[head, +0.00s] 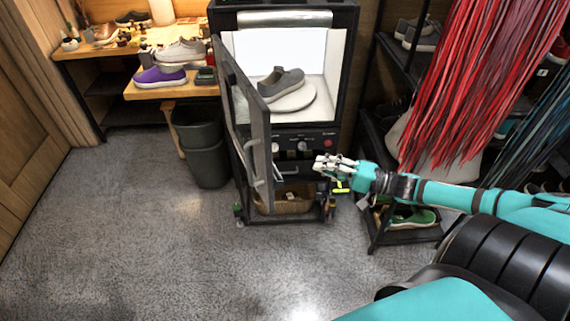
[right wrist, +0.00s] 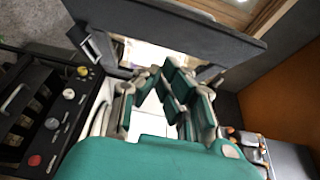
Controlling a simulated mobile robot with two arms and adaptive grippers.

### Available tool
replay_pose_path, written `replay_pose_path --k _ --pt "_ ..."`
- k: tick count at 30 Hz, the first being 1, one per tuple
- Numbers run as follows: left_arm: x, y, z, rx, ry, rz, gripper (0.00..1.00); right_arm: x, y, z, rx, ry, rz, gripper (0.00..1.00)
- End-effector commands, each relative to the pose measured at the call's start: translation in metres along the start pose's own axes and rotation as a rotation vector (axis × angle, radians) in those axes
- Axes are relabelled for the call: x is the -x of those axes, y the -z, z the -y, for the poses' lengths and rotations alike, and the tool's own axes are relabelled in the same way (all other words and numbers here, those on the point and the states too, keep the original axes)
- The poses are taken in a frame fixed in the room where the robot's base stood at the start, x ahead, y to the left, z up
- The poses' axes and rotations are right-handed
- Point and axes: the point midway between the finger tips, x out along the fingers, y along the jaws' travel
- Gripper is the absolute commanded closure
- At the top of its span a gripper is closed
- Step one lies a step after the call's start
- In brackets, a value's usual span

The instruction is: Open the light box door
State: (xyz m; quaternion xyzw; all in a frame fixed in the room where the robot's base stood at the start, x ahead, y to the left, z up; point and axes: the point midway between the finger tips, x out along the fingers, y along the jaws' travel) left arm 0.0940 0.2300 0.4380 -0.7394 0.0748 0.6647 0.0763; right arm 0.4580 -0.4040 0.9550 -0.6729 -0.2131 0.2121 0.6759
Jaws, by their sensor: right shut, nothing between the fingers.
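The light box (head: 342,60) is a tall black cabinet with a bright white interior. Its grey framed door (head: 243,110) stands swung out toward me, hinged at the left, with a handle (head: 250,160) low on its face. A grey sneaker (head: 281,84) rests on a round white stand (head: 292,100) inside. My right gripper (head: 328,163) is in front of the box, right of the door and below the control panel, shut and empty. It also shows in the right wrist view (right wrist: 165,90), with a dark panel beyond it. My left gripper is out of view.
A control panel with knobs (head: 302,146) lies under the opening; a basket (head: 285,200) is below. A dark bin (head: 202,150) and a shoe bench (head: 170,88) stand left. Red hanging strands (head: 475,80) and a black shoe rack (head: 405,234) are right. The floor in front is clear.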

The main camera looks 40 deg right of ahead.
Motion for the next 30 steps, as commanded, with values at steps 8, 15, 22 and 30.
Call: replay_pose_path --k 8,15,22,30 --pt "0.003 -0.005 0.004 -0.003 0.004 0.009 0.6 -0.056 0.001 0.003 0.004 0.006 -0.002 1.0" --pt "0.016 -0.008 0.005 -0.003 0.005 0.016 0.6 -0.086 -0.018 0.003 0.0 0.001 -0.001 1.0" --pt "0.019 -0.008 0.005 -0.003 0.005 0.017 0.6 -0.096 -0.028 0.0 0.001 -0.002 -0.002 1.0" --pt "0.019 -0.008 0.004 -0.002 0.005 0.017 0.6 -0.096 -0.028 -0.001 0.002 -0.002 -0.002 1.0"
